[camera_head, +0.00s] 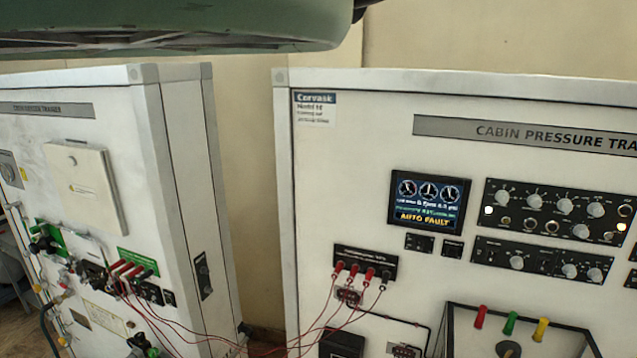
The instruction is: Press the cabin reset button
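The white cabin pressure trainer cabinet (350,190) stands at the right, with its title plate (540,136) cut off by the picture edge. Its lit display (429,201) shows dials and the words "AUTO FAULT". Two small black switch or button plates sit just below it, a left one (419,243) and a right one (452,248). Black control panels with knobs (555,216) are to their right. Labels are too small to read, so I cannot tell which control is the cabin reset button. My gripper is not in view.
A second white trainer cabinet (130,110) stands at the left, with a narrow gap between. Thin red leads (255,347) run across the gap to a jack plate (364,263). A large green rounded shape (180,22) covers the top left; I cannot tell what it is.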

